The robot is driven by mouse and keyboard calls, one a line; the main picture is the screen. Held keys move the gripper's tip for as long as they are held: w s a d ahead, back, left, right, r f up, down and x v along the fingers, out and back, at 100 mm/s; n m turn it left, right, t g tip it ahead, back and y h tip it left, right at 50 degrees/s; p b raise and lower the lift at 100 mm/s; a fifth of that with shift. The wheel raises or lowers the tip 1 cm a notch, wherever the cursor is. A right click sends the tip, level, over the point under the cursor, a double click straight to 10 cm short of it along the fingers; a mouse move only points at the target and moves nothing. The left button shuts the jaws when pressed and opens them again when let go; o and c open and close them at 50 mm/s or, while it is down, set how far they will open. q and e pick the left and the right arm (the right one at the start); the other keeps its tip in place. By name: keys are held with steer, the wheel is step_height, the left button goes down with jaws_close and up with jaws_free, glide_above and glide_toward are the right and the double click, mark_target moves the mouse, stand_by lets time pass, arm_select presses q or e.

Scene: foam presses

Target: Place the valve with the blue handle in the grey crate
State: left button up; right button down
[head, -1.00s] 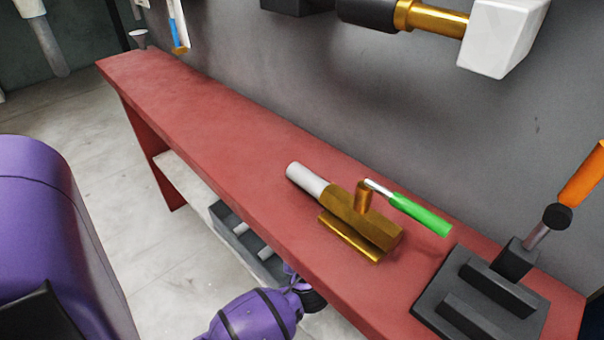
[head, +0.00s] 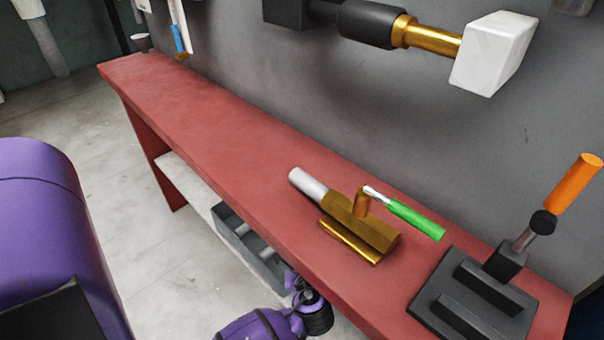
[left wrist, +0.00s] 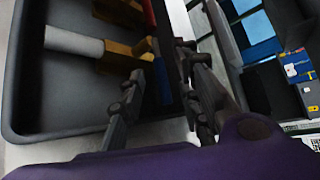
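A grey crate (head: 262,264) stands on the low shelf under the bench. In the left wrist view the grey crate (left wrist: 30,120) fills the left side. A white pipe with a brass body (left wrist: 75,42) lies in it, with a red part (left wrist: 149,12) beyond. A blue handle-like part (left wrist: 163,82) shows at the brass end, between my fingers; which valve it belongs to is unclear. My left gripper (left wrist: 166,62) has its fingers apart, over the crate's right wall. In the head view its arm reaches low beside the bench; the fingers are hidden. My right gripper is not in view.
On the red bench (head: 215,150) lie a green-handled brass valve (head: 360,225) and a black fixture (head: 470,300) with an orange handle (head: 575,183). A blue-and-white item (head: 178,38) is at the far end. Another container with blue boxes (left wrist: 262,35) is right of my gripper.

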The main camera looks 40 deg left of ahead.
arm_select(q)
steer(key=p+v, duration=0.1)
steer(key=v, duration=0.5)
steer(key=shift+s+d, duration=0.1)
stand_by(0.3)
